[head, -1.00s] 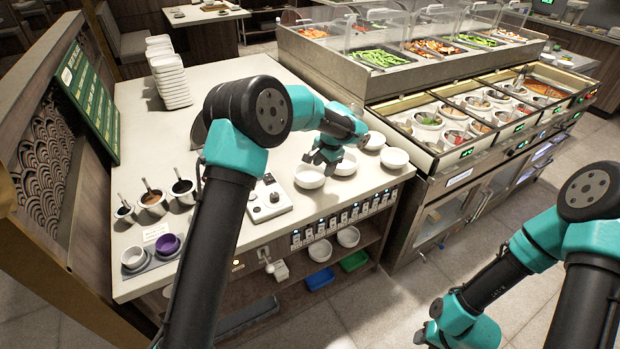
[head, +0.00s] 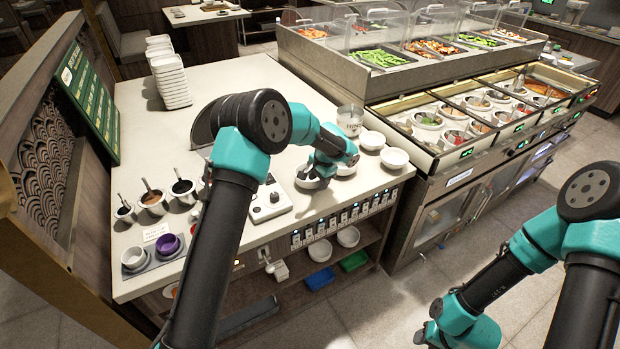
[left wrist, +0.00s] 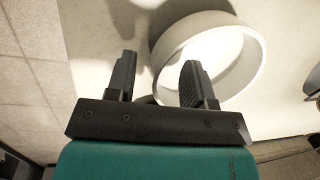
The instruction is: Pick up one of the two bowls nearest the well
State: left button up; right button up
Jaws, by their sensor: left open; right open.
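White bowls stand along the front right of the counter. One bowl (head: 302,184) is under my left gripper (head: 320,176), which partly covers it. Another bowl (head: 346,170) is just right of it, partly hidden by my wrist. Two more bowls, (head: 371,140) and (head: 395,157), stand further right, beside the sauce wells (head: 428,121). In the left wrist view, my open left gripper (left wrist: 159,64) has one finger overlapping the near-left rim of a white bowl (left wrist: 250,75). I cannot tell whether it touches. My right gripper (head: 425,334) is low at the bottom, away from the bowls, its fingers unclear.
A pale canister (head: 350,120) stands behind the bowls. A white control box (head: 268,205) sits left of my left gripper. Stacked white dishes (head: 170,80) stand at the back. Sauce pots (head: 152,202) and small cups (head: 135,258) are at left.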

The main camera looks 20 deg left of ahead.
pick_arm(q)
jog(key=shift+f, duration=0.35)
jog(key=shift+c, duration=0.2)
grip_shut()
